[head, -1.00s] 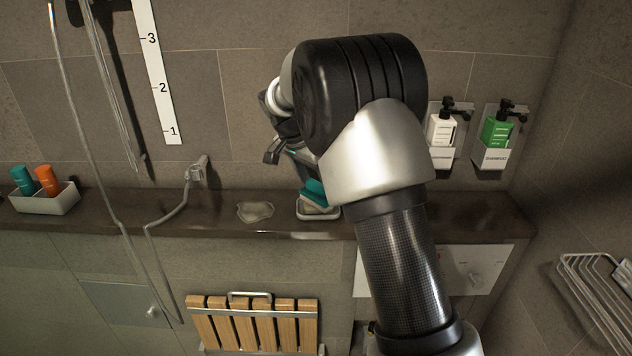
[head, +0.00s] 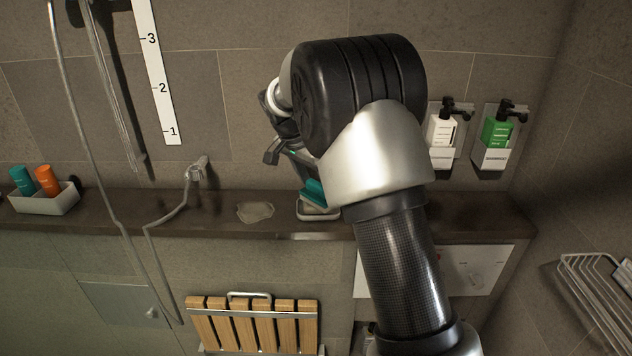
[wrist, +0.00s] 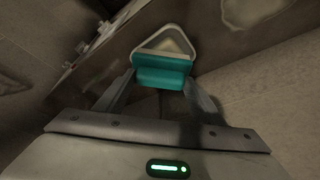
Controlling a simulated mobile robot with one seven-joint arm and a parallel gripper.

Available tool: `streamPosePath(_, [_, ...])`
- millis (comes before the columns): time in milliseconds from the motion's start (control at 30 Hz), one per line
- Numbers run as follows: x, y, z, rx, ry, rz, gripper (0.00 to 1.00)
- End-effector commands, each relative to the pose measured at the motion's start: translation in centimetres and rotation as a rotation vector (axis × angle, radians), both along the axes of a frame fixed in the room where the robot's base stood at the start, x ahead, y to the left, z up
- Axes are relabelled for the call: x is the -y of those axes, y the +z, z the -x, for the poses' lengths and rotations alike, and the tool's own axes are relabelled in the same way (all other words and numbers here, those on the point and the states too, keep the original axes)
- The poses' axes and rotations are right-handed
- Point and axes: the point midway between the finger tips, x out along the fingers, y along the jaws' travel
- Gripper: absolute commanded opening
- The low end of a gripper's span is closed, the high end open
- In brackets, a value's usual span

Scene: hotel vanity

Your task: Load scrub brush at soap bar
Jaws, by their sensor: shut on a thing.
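The teal scrub brush (head: 313,191) is held in my gripper (wrist: 160,92), whose two fingers close on its sides. In the wrist view the brush (wrist: 163,72) lies across between the fingertips. A pale soap dish (head: 320,215) sits on the dark ledge, right under the brush. In the wrist view the dish (wrist: 141,46) shows beyond the brush, with a cream soap bar (wrist: 172,43) in it. The brush hides part of the dish and bar. I cannot tell whether the brush touches the soap. My arm hides much of the gripper in the head view.
A flat pale patch (head: 255,212) lies on the ledge (head: 225,222) left of the dish. A shower hose and holder (head: 197,170) stand further left. A tray (head: 47,203) with two bottles is at far left. White (head: 441,130) and green (head: 496,132) dispensers hang at right.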

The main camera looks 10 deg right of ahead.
Motion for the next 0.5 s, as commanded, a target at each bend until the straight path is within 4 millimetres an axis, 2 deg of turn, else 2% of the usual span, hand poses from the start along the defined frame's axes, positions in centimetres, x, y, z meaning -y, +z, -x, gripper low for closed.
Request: streamPosePath(500, [0.0, 4.1, 0.0, 0.001, 0.0, -0.001, 0.44])
